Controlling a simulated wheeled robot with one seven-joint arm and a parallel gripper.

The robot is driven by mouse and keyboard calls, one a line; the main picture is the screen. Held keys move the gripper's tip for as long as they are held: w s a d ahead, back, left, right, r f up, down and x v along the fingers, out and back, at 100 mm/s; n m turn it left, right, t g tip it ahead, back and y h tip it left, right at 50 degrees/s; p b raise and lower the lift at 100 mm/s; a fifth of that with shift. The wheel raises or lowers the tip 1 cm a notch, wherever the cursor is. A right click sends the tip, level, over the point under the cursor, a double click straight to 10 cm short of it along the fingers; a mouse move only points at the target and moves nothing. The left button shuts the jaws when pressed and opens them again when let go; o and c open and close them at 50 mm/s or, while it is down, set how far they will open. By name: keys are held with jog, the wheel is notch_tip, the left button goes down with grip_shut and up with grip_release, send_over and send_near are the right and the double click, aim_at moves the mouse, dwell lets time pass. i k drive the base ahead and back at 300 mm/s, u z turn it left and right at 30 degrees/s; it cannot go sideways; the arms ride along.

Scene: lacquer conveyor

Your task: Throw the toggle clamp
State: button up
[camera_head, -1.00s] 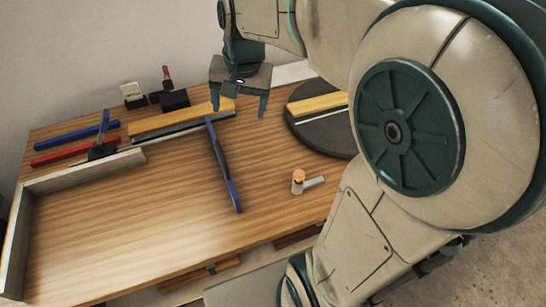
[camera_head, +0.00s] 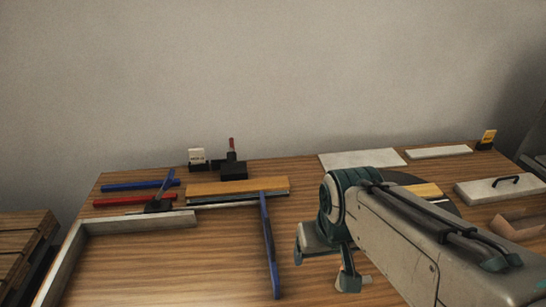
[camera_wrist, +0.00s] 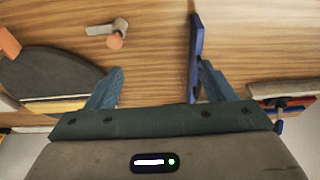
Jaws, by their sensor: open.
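Two clamp-like pieces with black bases stand at the left of the table, and I cannot tell which one is meant. One has a raised blue handle (camera_head: 165,185) beside the pale L-shaped fence. The other has an upright red handle (camera_head: 231,148) at the back edge. My gripper (camera_head: 322,268) is open and empty, well to the right of both, over the table. In the wrist view my gripper (camera_wrist: 160,68) has its fingers wide apart, with the long blue bar (camera_wrist: 196,45) near one fingertip. That bar (camera_head: 268,240) also shows in the head view.
A small grey piece with an orange knob (camera_wrist: 115,40) lies beyond the fingers. A dark turntable (camera_wrist: 45,75) is partly hidden by my arm in the head view. The pale fence (camera_head: 150,220), a yellow block (camera_head: 235,187) and red and blue bars occupy the left. Table inside the fence is clear.

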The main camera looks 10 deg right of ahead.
aim_at(231, 156)
jog(key=z, duration=0.1)
jog(key=k, duration=1.05)
jog(key=u, duration=0.85)
jog(key=i, duration=1.2)
jog(key=z, duration=0.7)
